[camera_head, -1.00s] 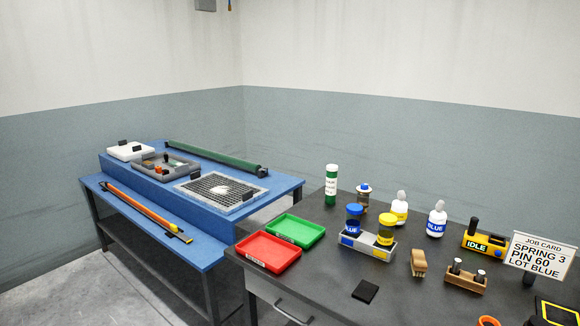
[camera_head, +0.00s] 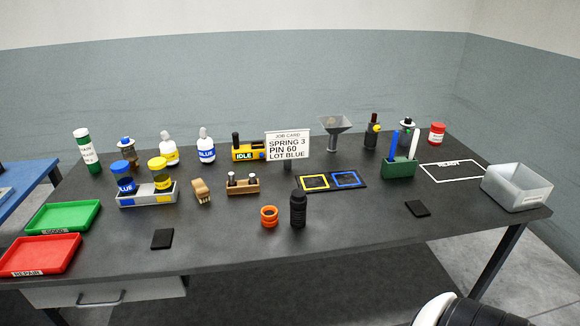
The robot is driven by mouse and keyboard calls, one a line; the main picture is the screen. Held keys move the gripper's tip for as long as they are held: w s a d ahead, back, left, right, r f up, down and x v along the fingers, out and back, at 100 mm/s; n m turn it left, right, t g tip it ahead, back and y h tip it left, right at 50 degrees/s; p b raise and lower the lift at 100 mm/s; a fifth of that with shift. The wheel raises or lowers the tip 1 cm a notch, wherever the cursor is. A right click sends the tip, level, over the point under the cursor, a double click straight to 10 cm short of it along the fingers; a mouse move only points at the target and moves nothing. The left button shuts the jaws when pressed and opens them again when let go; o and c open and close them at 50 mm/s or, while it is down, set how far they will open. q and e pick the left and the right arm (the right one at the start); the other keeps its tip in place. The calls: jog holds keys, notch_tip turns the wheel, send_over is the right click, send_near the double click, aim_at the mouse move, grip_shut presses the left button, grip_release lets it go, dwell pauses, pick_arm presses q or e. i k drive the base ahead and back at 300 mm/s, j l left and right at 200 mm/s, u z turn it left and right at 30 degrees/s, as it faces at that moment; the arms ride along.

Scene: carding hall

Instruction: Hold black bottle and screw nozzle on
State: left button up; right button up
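A black bottle (camera_head: 298,210) stands upright near the front middle of the dark table in the head view. Its top looks dark and narrower than its body; I cannot make out detail there. No other loose piece is clearly a nozzle. Neither gripper is in view; only a white and black part of my own arm shows at the bottom right edge.
Behind stand a job card (camera_head: 288,145), a yellow IDLE device (camera_head: 249,150) and a funnel (camera_head: 336,130). A two-square mat (camera_head: 331,181) lies behind the bottle.

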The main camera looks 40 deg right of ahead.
aim_at(298, 198)
jog(key=z, duration=1.45)
